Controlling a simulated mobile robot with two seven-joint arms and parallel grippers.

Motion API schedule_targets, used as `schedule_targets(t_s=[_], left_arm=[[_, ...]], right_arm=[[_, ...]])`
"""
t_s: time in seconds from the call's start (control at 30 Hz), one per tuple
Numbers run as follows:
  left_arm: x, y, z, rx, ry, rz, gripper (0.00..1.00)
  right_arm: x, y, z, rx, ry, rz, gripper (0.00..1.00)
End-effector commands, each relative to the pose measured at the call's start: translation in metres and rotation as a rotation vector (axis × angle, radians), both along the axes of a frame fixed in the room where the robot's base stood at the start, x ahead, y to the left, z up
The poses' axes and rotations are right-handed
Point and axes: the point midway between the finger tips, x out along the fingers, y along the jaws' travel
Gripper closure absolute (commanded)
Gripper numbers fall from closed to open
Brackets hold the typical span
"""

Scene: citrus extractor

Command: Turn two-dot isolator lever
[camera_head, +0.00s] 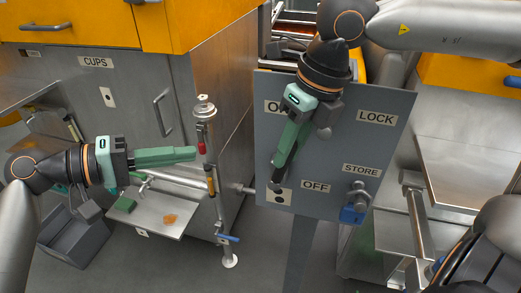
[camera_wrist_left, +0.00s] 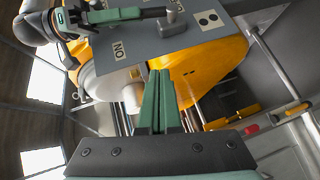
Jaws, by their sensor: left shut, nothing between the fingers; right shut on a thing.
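The isolator panel (camera_head: 345,150) is a grey board with OFF, LOCK and STORE labels and one label partly covered by my right arm. Its dotted plate (camera_head: 284,197) sits low on the left; the left wrist view shows two dots on it (camera_wrist_left: 209,19). My right gripper (camera_head: 287,150) is in front of the panel, pointing down, its green fingers shut on a dark lever (camera_head: 277,175). The fingers hide much of the lever. The lever end lies close to the dotted plate. My left gripper (camera_head: 194,154) is shut and empty, left of the panel, pointing right.
A steel post (camera_head: 204,110) with red, yellow and blue handles stands between my left gripper and the panel. A blue padlock (camera_head: 352,214) hangs below STORE. The CUPS cabinet (camera_head: 60,75) is behind; a tray (camera_head: 150,222) and grey bin (camera_head: 75,240) are lower left.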

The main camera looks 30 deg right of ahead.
Motion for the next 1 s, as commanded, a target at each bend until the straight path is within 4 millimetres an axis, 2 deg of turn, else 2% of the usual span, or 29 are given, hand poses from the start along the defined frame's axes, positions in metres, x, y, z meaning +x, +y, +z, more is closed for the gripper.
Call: schedule_targets(t_s=[0.03, 0.1, 0.27, 0.47, 0.8, 1.0], left_arm=[[-0.004, -0.001, 0.013, 0.002, 0.002, -0.03, 1.0], [-0.01, -0.002, 0.024, 0.004, 0.01, -0.063, 1.0], [-0.017, -0.005, 0.035, 0.006, 0.02, -0.101, 1.0], [-0.024, -0.029, 0.031, 0.005, 0.022, -0.106, 1.0], [-0.042, -0.097, 0.016, 0.005, 0.02, -0.103, 1.0], [-0.066, -0.11, 0.008, 0.005, 0.018, -0.1, 1.0]], right_arm=[[0.001, 0.0, 0.002, 0.0, -0.006, -0.001, 1.0], [0.001, 0.0, 0.002, 0.0, -0.006, -0.001, 1.0], [0.001, 0.0, 0.002, 0.0, -0.006, -0.001, 1.0], [0.001, 0.0, 0.002, 0.001, -0.006, -0.001, 1.0], [0.001, 0.0, 0.002, 0.001, -0.006, -0.001, 1.0], [0.001, 0.0, 0.002, 0.0, -0.006, -0.001, 1.0]])
